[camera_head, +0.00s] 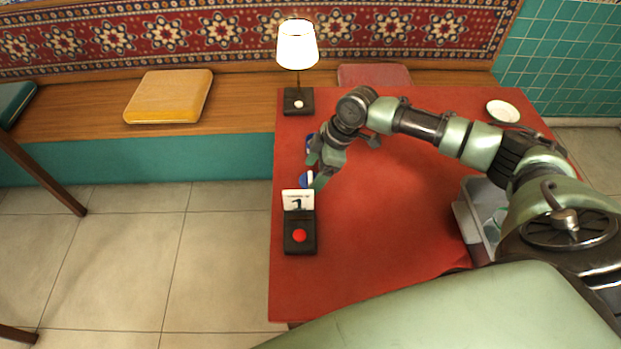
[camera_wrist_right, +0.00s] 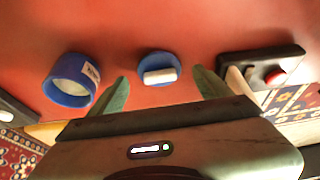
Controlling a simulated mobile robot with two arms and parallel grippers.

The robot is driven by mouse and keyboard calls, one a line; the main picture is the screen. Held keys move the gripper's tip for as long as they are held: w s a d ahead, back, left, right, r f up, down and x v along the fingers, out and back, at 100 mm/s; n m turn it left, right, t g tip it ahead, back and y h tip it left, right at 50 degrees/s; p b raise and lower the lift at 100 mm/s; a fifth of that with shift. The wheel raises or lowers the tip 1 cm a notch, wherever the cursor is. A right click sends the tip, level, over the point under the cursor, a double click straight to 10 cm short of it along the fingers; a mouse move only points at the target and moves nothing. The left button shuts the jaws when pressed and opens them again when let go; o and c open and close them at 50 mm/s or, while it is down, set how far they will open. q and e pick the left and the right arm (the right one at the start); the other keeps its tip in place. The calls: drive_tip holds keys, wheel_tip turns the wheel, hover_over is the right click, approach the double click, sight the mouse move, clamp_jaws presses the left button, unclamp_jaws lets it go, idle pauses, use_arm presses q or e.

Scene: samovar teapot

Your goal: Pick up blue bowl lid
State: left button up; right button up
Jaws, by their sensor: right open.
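The blue bowl lid (camera_head: 304,180) lies on the red table near its left edge, partly hidden by my right gripper in the head view. In the right wrist view the lid (camera_wrist_right: 145,63) is a blue disc with a white bar handle. My right gripper (camera_head: 316,178) is open, and its two green fingers (camera_wrist_right: 161,90) stand on either side of the lid in the picture, with nothing held between them. The blue bowl (camera_wrist_right: 66,82), with a white label, stands left of the lid in that view. In the head view it is mostly hidden behind my gripper. My left gripper is not in view.
A black box with a red button (camera_head: 300,236) and a number card stands close to the lid. A lit lamp (camera_head: 298,50) on a black base stands at the table's back left. A white dish (camera_head: 502,111) and a grey tray (camera_head: 466,222) are to the right. The table's front middle is clear.

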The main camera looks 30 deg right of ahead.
drive_tip(key=shift+w+a+f, duration=0.1)
drive_tip(key=shift+a+f, duration=0.15)
drive_tip(key=shift+f, duration=0.35)
drive_tip(key=c, duration=1.4)
drive_tip(key=shift+r, duration=0.1)
